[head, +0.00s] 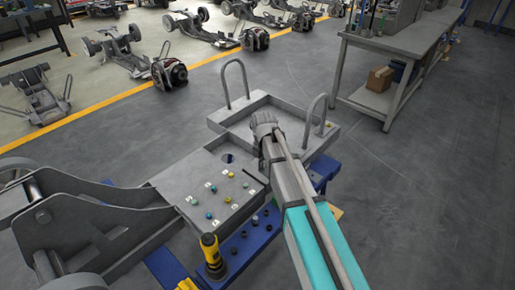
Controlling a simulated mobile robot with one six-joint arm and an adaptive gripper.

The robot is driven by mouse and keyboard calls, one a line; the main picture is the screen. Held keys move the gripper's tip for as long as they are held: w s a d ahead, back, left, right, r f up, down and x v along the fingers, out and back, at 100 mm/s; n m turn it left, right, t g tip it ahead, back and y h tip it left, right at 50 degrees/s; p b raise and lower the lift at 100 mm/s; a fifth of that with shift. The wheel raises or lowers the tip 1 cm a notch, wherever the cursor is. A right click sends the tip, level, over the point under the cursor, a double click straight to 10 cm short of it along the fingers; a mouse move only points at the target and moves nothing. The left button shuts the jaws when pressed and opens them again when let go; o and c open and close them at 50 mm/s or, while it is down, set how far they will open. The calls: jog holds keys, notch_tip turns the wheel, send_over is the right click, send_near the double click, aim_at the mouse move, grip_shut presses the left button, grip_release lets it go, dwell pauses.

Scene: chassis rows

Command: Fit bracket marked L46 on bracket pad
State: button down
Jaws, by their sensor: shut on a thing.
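A grey chassis plate (178,183) fills the middle of the head view, with several small yellow, blue and green fittings and white labels on it. The labels are too small to read. I cannot make out a bracket marked L46 or tell which spot is the bracket pad. My grey and teal arm reaches from the lower right to above the plate's right side. My gripper does not show; the arm hides the area beneath it, so I cannot see what it holds.
A grey tray (213,123) with two upright hoops lies behind the plate. A blue rail (240,256) with a yellow and black tool (211,252) runs along the near side. A workbench (410,45) stands at upper right. The right floor is clear.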

jog(key=w+a, duration=0.2)
jog(key=w, duration=0.7)
jog(key=shift+w+f, duration=0.3)
jog(key=shift+f+b, duration=0.1)
jog(key=shift+b, duration=0.2)
jog(key=shift+f+b, duration=1.8)
jog(key=shift+b, duration=0.05)
jog(key=shift+f+b, duration=1.95)
jog(key=shift+f, duration=0.05)
jog(key=c, duration=0.7)
grip_release()
jog(key=shift+s+r, duration=0.1)
jog(key=shift+r, duration=0.05)
